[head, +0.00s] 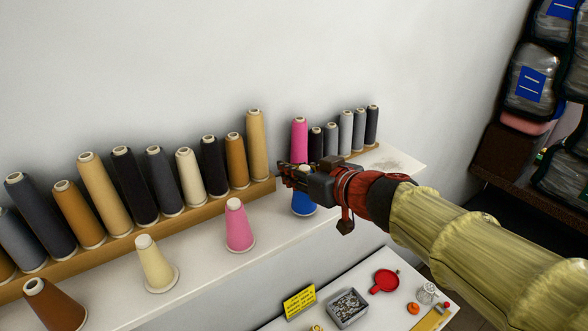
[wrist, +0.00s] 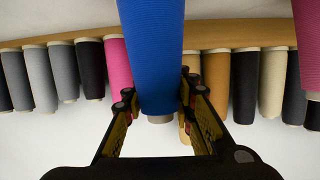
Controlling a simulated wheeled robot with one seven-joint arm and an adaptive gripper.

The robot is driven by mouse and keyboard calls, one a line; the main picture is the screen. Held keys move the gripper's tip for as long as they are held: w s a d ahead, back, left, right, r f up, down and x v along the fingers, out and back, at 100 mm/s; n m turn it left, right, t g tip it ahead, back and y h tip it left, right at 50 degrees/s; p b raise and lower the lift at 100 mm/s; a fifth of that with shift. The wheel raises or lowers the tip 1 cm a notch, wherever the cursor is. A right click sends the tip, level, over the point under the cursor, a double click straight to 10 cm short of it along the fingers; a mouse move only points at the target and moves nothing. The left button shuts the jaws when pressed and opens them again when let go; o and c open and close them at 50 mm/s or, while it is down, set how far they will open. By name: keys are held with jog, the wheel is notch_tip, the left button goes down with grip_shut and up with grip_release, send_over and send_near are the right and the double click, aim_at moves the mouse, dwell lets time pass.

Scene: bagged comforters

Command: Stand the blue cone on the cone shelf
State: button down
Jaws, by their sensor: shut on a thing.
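The blue cone (head: 303,203) is in my gripper (head: 292,174), mostly hidden behind it in the head view. In the wrist view the blue cone (wrist: 152,50) fills the space between the two fingers of my gripper (wrist: 158,98), which is shut on it. The cone looks upright, over the front part of the white cone shelf (head: 205,266). I cannot tell whether its base touches the shelf.
A pink cone (head: 238,226), a cream cone (head: 155,264) and a brown cone (head: 52,303) stand along the shelf front, left of my gripper. Several cones stand in a row on a wooden ledge (head: 180,226) behind.

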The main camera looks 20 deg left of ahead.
aim_at(307, 170)
jog(key=shift+f, duration=0.4)
jog(key=c, duration=1.3)
grip_release()
jog(key=shift+c, duration=0.2)
jog(key=shift+o, duration=0.8)
jog(key=o, duration=0.4)
jog(key=shift+c, duration=0.2)
jog(key=shift+o, duration=0.5)
jog(key=shift+s+d+r+p, duration=0.75)
jog(key=shift+d+r+p, duration=0.2)
jog(key=shift+p, duration=0.2)
jog(key=shift+s+d+r+p, duration=0.8)
jog(key=shift+r+p, duration=0.1)
jog(key=shift+p, duration=0.25)
jog(key=shift+d, duration=0.1)
